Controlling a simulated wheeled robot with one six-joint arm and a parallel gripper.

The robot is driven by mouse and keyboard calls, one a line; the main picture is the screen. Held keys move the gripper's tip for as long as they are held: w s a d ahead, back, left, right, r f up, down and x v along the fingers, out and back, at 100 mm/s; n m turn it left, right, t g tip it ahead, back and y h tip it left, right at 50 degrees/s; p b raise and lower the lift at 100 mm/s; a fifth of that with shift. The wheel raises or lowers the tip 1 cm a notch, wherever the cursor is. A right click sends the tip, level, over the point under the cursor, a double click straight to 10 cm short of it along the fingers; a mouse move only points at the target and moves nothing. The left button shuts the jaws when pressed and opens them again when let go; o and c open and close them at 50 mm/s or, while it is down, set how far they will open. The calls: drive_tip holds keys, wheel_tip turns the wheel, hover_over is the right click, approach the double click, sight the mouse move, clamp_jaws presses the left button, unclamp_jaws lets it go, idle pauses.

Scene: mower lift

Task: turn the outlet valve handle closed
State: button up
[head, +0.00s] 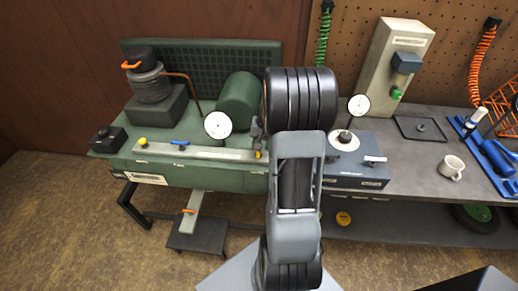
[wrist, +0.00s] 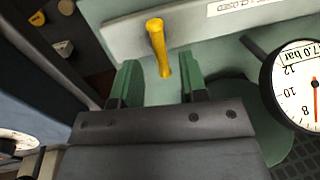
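A yellow valve handle (wrist: 157,45) stands out from the grey-green panel in the wrist view, at a slight tilt. In the head view a small yellow handle (head: 258,154) shows at the right end of the pale strip, by my arm. I take these as the same handle; no outlet label is readable. My gripper (wrist: 160,88) is open, with its green fingers apart on either side of the handle's lower end. No contact shows, and the depth between them is hard to tell. My arm hides part of the gripper in the head view.
A white-faced pressure gauge (wrist: 305,85) stands close to the gripper; the head view shows it on the green unit (head: 217,125). A blue handle (head: 180,143) and a yellow knob (head: 142,140) sit further left. A blue-grey box (head: 345,170) stands to the right.

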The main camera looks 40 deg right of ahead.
drive_tip(key=shift+w+a+f, duration=0.1)
drive_tip(key=shift+a+f, duration=0.05)
drive_tip(key=shift+f, duration=0.75)
drive_tip(key=shift+w+a+f, duration=0.1)
drive_tip(key=shift+f, duration=0.8)
drive_tip(key=shift+c, duration=0.5)
clamp_jaws()
